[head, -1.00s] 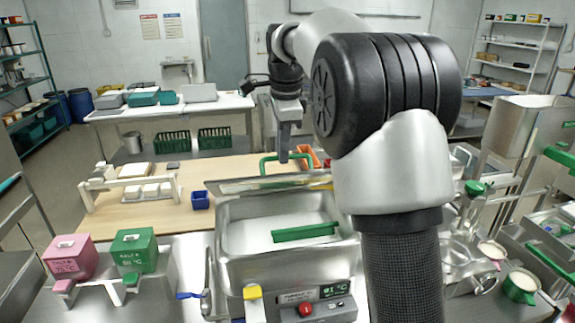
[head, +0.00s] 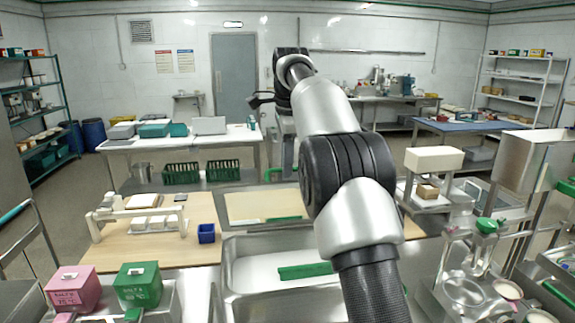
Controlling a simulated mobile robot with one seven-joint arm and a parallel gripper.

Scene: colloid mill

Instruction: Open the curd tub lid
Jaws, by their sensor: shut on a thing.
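The curd tub (head: 226,275) is a steel basin with a white inside and a green bar (head: 305,270) lying in it. Its steel lid (head: 262,206) stands steeply raised at the tub's back edge, showing its shiny underside. The lid's green handle (head: 273,173) shows just above its top edge. My gripper (head: 287,174) is behind that top edge, shut on the handle. Its fingertips are mostly hidden by the lid and my arm. My arm covers the right side of the tub and lid.
Pink (head: 73,287) and green (head: 138,284) boxes stand left of the tub. Steel equipment with a green-handled part (head: 487,226) crowds the right.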

